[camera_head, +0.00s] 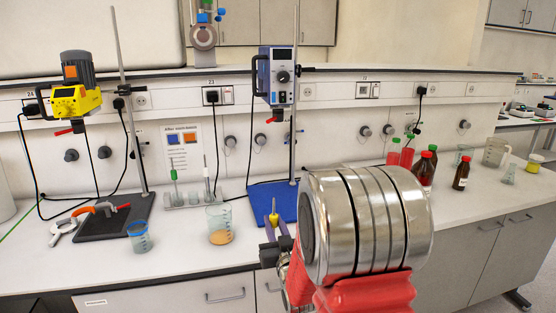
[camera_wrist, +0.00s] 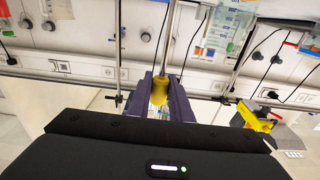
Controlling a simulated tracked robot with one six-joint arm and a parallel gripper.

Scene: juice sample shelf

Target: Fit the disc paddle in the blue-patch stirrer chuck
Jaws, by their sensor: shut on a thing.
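My gripper (camera_head: 274,226) is shut on a tool with a yellow grip (camera_head: 274,218), in front of the blue base plate. A short thin tip stands up above the grip. In the wrist view the yellow grip (camera_wrist: 158,90) is between the purple fingers, and a thin shaft runs to the top edge. The working end is not in view, so I cannot tell whether it is a disc. The blue-and-white stirrer (camera_head: 282,76) hangs on a rod above and behind my gripper, with a red lever (camera_head: 275,117) below it. The tool is apart from the stirrer.
A yellow stirrer (camera_head: 75,97) with an orange patch stands left. A rack (camera_head: 190,202) holds upright tools. Beakers (camera_head: 138,236) (camera_head: 219,229) stand near the front edge. Brown bottles (camera_head: 461,172) stand right. The bench front between the beakers is clear.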

